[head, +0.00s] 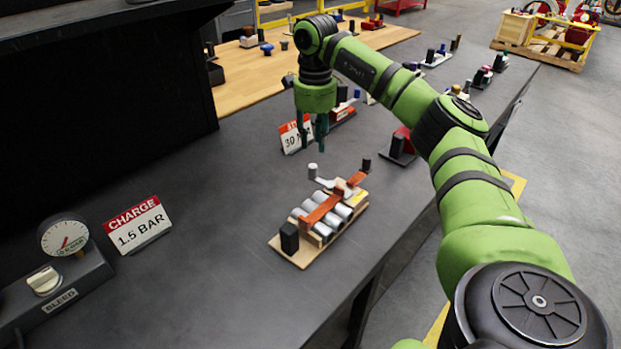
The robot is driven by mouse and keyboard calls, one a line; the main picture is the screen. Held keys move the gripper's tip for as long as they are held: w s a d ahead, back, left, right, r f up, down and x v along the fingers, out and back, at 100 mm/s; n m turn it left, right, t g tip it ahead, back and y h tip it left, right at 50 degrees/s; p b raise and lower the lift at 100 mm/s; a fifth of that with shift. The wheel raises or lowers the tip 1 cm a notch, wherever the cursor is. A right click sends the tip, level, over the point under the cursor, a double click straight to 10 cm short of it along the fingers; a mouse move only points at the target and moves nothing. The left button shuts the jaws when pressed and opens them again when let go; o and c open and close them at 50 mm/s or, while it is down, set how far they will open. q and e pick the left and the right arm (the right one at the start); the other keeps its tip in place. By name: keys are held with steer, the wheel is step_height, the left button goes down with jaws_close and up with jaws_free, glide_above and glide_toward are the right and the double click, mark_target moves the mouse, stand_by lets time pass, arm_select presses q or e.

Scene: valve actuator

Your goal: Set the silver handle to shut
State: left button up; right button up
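The valve actuator (284,246) lies on the dark bench on a light wooden base, with grey cylinders and an orange-red bar (322,207) across them. The silver handle (324,182) is a short light lever at its far end, with an upright grey knob (312,171) on its left end. The lever's pivot is partly hidden by the orange-red part. My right gripper (312,148) points down above and just behind the grey knob, apart from it. Its two dark green fingers are spread with nothing between them. My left gripper is out of view.
A red "CHARGE 1.5 BAR" sign (138,224), a gauge (65,236) and a bleed box (58,290) stand at the left. A "30" sign (294,136) is behind my gripper. A black block (289,237) stands at the actuator's near end. Bench around the actuator is clear.

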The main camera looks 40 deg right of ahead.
mark_target(314, 166)
steer(key=shift+w+f, duration=0.1)
steer(key=shift+f, duration=0.85)
steer(key=shift+a+f, duration=0.1)
steer(key=shift+f, duration=0.65)
step_height(314, 166, down, 4)
steer(key=shift+r+p, duration=0.1)
steer(key=shift+p, duration=0.2)
steer(key=shift+f, duration=0.6)
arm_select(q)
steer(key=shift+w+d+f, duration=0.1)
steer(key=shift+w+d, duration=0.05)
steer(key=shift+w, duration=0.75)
arm_select(e)
jaws_close()
